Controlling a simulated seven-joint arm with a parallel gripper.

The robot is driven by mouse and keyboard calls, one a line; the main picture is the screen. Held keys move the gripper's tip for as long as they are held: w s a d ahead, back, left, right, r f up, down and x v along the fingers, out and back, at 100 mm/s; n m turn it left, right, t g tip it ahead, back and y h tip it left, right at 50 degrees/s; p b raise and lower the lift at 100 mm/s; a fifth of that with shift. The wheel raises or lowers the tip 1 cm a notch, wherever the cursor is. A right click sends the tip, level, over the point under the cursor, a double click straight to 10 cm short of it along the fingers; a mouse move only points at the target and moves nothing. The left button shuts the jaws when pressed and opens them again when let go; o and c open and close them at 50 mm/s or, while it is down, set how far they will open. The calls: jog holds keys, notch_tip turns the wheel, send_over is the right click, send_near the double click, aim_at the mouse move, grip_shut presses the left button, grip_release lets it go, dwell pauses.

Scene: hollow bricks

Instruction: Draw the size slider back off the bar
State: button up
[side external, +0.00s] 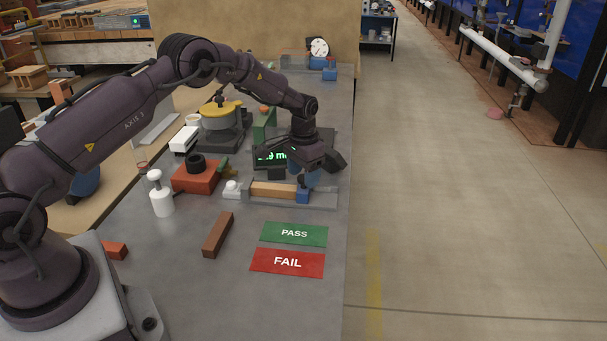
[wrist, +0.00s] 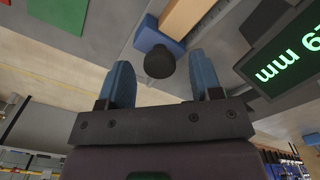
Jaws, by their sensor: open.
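The size slider is a blue block (side external: 303,195) on a grey rail (side external: 325,200), with a dark round knob (wrist: 159,62). The slider's blue body also shows in the wrist view (wrist: 150,36). A tan bar (side external: 272,189) lies along the rail, its right end at the slider; I cannot tell if they touch. It also shows in the wrist view (wrist: 183,18). My gripper (side external: 306,180) is over the slider, pointing down. In the wrist view my gripper's blue fingers (wrist: 163,75) are open, one on each side of the knob, with gaps showing.
A dark display with green digits (side external: 272,156) stands behind the rail. Green PASS (side external: 294,233) and red FAIL (side external: 288,262) plates lie in front. A brown brick (side external: 217,235), a white bottle (side external: 160,195) and a red block (side external: 195,177) are to the left. The table's right edge is close.

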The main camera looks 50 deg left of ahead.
jog(key=shift+f, duration=0.3)
grip_shut()
jog(key=shift+w+d, duration=1.2)
grip_release()
notch_tip(320, 180, up, 13)
